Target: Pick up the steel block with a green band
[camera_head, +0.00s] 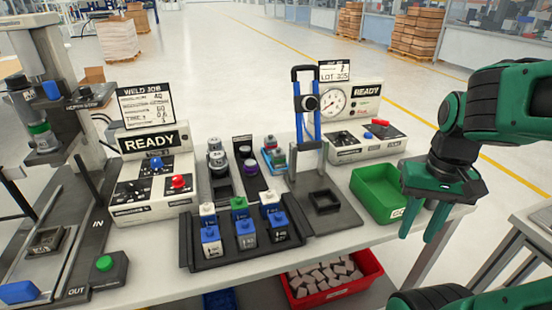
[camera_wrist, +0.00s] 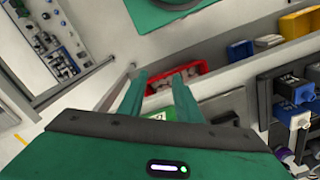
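The black tray (camera_head: 187,243) on the bench holds several small blocks. One in its back row has a green top (camera_head: 239,204); its neighbours are white or blue. A grey cylindrical piece with a green band (camera_head: 42,136) also shows in the machine at far left; I cannot tell whether it is a loose block. My gripper (camera_head: 425,222) is open and empty, over the bench's right end by the green bin (camera_head: 378,190), well right of the tray. In the wrist view my gripper (camera_wrist: 160,92) shows two spread green fingers with nothing between them.
A fixture with a tall blue-and-black handle (camera_head: 306,105) stands between tray and green bin. Steel cylinders (camera_head: 216,160) stand in racks behind the tray. Two READY panels (camera_head: 149,142) flank them. A red bin (camera_head: 332,295) sits below the bench.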

